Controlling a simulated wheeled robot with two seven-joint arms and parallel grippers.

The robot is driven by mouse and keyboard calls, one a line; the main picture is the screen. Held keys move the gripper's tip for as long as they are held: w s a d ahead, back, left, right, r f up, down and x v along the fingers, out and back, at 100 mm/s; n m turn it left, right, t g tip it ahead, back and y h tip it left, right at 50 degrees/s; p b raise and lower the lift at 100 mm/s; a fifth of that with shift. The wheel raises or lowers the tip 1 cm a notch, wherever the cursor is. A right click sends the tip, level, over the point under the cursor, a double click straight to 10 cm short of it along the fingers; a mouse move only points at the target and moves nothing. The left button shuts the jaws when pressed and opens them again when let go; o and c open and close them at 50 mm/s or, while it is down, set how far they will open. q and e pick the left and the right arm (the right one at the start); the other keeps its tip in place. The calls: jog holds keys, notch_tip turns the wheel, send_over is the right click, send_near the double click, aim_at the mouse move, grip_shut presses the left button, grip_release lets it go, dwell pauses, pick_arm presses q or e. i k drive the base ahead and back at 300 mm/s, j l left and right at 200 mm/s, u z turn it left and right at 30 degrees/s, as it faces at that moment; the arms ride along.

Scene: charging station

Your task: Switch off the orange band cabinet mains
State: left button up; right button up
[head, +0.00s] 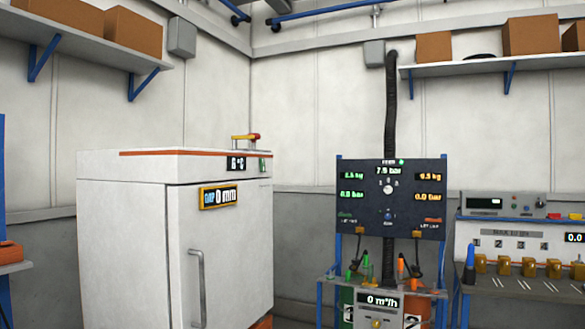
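The white cabinet with an orange band (175,152) along its top edge stands left of centre. Its door (185,262) is closed and has a vertical grey handle. Neither gripper is in view.
A dark gauge panel (391,190) stands right of the cabinet, above a small stand with orange and green nozzles. A bench with instruments (515,240) is at the far right. Shelves with boxes (530,36) are high on both sides. A gap separates cabinet and panel.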

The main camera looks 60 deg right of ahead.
aim_at(262, 162)
jog(key=z, duration=1.7)
jog(key=i+l, duration=0.1)
jog(key=i, duration=0.6)
jog(key=i+l, duration=0.1)
jog(key=i, duration=0.6)
jog(key=i+l+u, duration=0.1)
jog(key=i, duration=0.6)
jog(key=i+l, duration=0.15)
jog(key=i, duration=0.5)
